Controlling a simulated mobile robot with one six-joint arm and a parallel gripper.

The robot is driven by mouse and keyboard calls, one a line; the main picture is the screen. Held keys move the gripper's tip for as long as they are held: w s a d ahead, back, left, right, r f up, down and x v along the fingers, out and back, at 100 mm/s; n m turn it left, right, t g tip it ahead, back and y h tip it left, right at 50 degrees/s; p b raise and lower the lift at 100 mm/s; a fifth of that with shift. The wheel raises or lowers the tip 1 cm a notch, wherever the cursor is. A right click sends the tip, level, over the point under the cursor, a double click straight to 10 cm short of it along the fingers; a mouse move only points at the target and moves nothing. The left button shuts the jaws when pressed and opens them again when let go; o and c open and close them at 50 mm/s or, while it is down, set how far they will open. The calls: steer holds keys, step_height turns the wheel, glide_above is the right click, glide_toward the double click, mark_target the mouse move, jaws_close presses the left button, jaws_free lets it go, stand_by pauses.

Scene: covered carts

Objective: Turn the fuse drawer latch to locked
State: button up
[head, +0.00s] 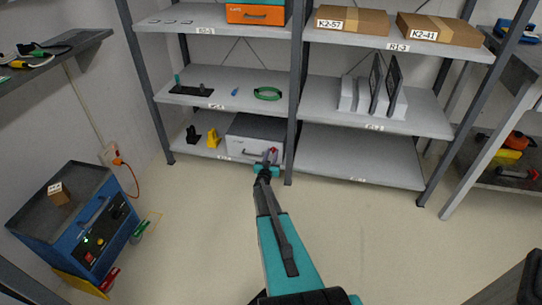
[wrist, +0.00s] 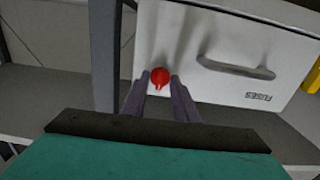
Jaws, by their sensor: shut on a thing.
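The fuse drawer is a white-grey box (head: 252,130) on the bottom shelf of the left rack. In the wrist view its front (wrist: 225,25) fills the upper right, with a grey bar handle (wrist: 235,68) and a small label whose text is too blurred to read surely. The latch is a round red knob (wrist: 160,75) with a small pointer, left of the handle. My gripper (wrist: 158,88) is at the latch, with one dark finger on each side, shut on it. In the head view my gripper (head: 268,165) reaches the drawer's lower right corner. The drawer appears closed.
A rack post (head: 291,120) stands close right of the drawer. A blue cart (head: 80,225) stands at the left. The floor between is clear.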

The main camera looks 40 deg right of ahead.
steer(key=shift+s+d, duration=0.25)
steer(key=shift+d, duration=0.05)
steer(key=o, duration=0.9)
steer(key=shift+o, duration=0.8)
steer(key=shift+w+a, duration=0.15)
steer(key=shift+a, duration=0.1)
steer(key=p+v, duration=0.1)
steer(key=v, duration=1.2)
steer(key=shift+s+a+p, duration=0.25)
steer(key=shift+p, duration=0.15)
